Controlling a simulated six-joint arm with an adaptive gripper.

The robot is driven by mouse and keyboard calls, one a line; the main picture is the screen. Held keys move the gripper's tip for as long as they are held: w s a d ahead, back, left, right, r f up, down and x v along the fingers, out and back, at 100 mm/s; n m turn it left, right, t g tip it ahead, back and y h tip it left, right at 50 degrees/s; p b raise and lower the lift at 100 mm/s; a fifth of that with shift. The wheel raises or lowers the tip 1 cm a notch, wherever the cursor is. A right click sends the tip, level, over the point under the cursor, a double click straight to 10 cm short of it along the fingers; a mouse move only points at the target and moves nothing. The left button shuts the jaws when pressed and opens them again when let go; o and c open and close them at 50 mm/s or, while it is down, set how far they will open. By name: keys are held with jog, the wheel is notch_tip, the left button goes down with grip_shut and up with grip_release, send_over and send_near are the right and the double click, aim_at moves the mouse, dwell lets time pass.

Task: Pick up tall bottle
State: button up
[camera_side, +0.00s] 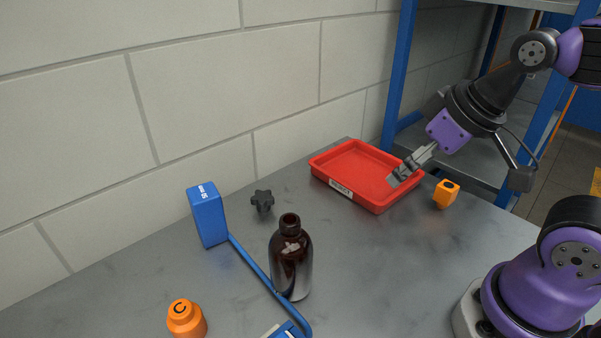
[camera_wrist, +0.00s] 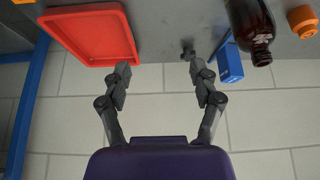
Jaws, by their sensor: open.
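The tall bottle (camera_side: 291,262) is dark amber glass and stands upright on the grey table in the side view. In the wrist view the bottle (camera_wrist: 250,28) shows at the top right, partly cut off by the frame edge. My gripper (camera_side: 397,179) is open and empty in the side view, above the right part of the red tray and well apart from the bottle. In the wrist view my gripper (camera_wrist: 157,66) has its two fingers spread wide, with nothing between them.
The red tray (camera_side: 345,189) lies near the wall. A blue box (camera_side: 207,215), a black knob (camera_side: 262,201) and a blue rod (camera_side: 254,262) are near the bottle. An orange weight (camera_side: 187,320) stands front left; an orange block (camera_side: 446,194) is right of the tray. Table between tray and bottle is clear.

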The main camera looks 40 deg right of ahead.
jog(key=n+g+y, duration=0.1)
jog(key=n+y, duration=0.3)
jog(key=n, duration=0.5)
send_near(294, 219)
jog(key=shift+y, duration=0.4)
jog(key=x, duration=0.5)
jog(key=shift+a+r, duration=0.15)
jog(key=x, duration=0.4)
jog(key=d+x, duration=0.1)
jog(key=x, duration=0.1)
jog(key=shift+f, duration=0.2)
grip_shut()
